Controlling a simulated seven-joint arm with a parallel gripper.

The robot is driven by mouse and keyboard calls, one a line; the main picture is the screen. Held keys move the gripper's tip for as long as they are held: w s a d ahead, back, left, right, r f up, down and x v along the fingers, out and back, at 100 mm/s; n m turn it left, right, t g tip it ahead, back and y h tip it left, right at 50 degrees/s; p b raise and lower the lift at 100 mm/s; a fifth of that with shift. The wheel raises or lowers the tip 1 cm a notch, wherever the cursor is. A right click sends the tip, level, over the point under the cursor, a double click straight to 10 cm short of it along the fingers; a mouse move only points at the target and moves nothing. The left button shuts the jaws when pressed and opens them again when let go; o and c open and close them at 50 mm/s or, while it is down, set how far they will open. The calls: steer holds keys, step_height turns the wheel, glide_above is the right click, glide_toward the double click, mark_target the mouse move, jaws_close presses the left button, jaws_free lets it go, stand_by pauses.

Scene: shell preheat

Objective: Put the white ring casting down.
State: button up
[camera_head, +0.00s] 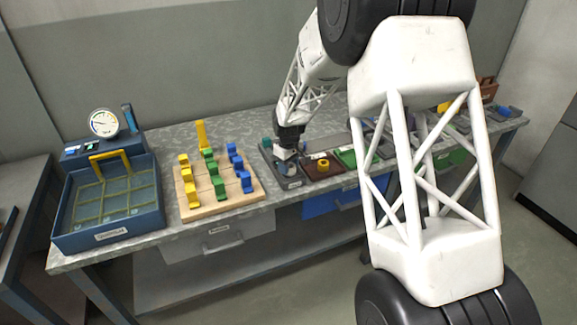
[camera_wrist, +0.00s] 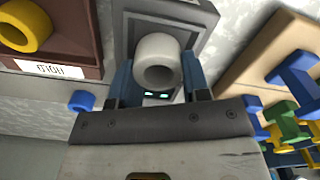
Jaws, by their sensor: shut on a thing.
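The white ring casting (camera_wrist: 157,62) is a thick pale ring between my fingers in the wrist view. My gripper (camera_wrist: 158,85) is shut on it, with one blue finger on each side. In the head view my gripper (camera_head: 287,157) reaches down over a dark grey tray (camera_head: 292,185) on the bench, and the ring (camera_head: 288,169) shows just below the fingers. The grey tray (camera_wrist: 205,18) lies behind the ring in the wrist view. I cannot tell whether the ring touches the tray floor.
A brown labelled tray with a yellow ring (camera_head: 323,164) is close on the right. A wooden board (camera_head: 225,205) with yellow, green and blue pieces stands left. A blue tank (camera_head: 107,205) with a gauge is farther left. A small blue piece (camera_wrist: 82,100) shows beside one finger.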

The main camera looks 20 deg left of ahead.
steer(key=shift+f, duration=0.15)
steer(key=o, duration=0.9)
steer(key=shift+o, duration=0.2)
step_height(320, 180, up, 12)
stand_by(0.5)
stand_by(0.6)
steer(key=shift+r, duration=0.2)
